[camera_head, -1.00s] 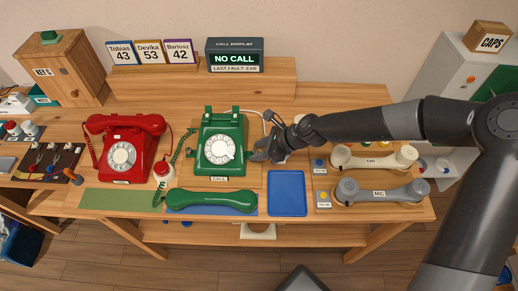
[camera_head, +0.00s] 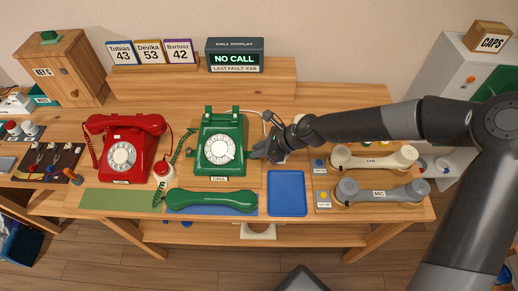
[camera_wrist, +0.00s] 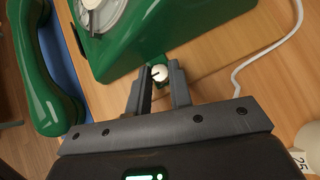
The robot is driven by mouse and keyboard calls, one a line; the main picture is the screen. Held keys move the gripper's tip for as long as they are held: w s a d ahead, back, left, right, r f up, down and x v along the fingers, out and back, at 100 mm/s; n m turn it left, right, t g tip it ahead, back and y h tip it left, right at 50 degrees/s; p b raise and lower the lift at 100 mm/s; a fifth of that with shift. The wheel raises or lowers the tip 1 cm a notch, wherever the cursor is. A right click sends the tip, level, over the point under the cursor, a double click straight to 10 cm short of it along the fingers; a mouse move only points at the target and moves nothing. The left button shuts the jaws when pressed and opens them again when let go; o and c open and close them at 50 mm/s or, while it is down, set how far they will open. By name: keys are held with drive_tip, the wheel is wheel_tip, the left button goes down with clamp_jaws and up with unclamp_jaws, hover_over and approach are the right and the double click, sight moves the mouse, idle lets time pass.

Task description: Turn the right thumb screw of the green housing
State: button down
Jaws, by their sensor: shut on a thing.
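The green housing (camera_head: 218,145) is the body of the green dial phone, standing on a wooden board in mid-table. It also shows at the top of the wrist view (camera_wrist: 135,40). The right thumb screw (camera_wrist: 159,72) is a small pale knob with a dark mark, at the housing's side. My gripper (camera_wrist: 158,80) has its two fingers on either side of this knob, shut on it. In the head view my gripper (camera_head: 257,153) is at the housing's right side and hides the screw. The green handset (camera_head: 212,200) lies off its cradle, in front of the phone.
The red phone (camera_head: 123,150) stands to the left. A blue tray (camera_head: 287,193) lies empty in front of my gripper. To the right, the cream EAR handset (camera_head: 373,158) and grey MIC handset (camera_head: 380,191) rest on a board. A white cable (camera_wrist: 265,55) runs close by my gripper.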

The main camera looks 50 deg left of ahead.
drive_tip(key=shift+w, duration=0.1)
drive_tip(key=n+g, duration=0.1)
drive_tip(key=n+g+h, duration=0.1)
drive_tip(key=n, duration=0.1)
drive_tip(key=shift+w+a, duration=0.1)
drive_tip(key=shift+a, duration=0.1)
drive_tip(key=n+h, duration=0.1)
drive_tip(key=n+g+h, duration=0.1)
drive_tip(key=n, duration=0.1)
drive_tip(key=n+h, duration=0.1)
drive_tip(key=shift+w+a+n+g, duration=0.15)
drive_tip(key=shift+a+n+g, duration=0.15)
drive_tip(key=shift+g, duration=0.1)
drive_tip(key=n+h, duration=0.3)
drive_tip(key=n, duration=0.1)
drive_tip(key=shift+a+g+h, duration=0.2)
drive_tip(key=shift+g+h, duration=0.2)
drive_tip(key=shift+a+n+h, duration=0.1)
drive_tip(key=shift+n+h, duration=1.3)
drive_tip(key=shift+n, duration=0.6)
drive_tip(key=shift+t, duration=0.3)
drive_tip(key=c, duration=1.3)
unclamp_jaws()
drive_tip(key=shift+a, duration=0.1)
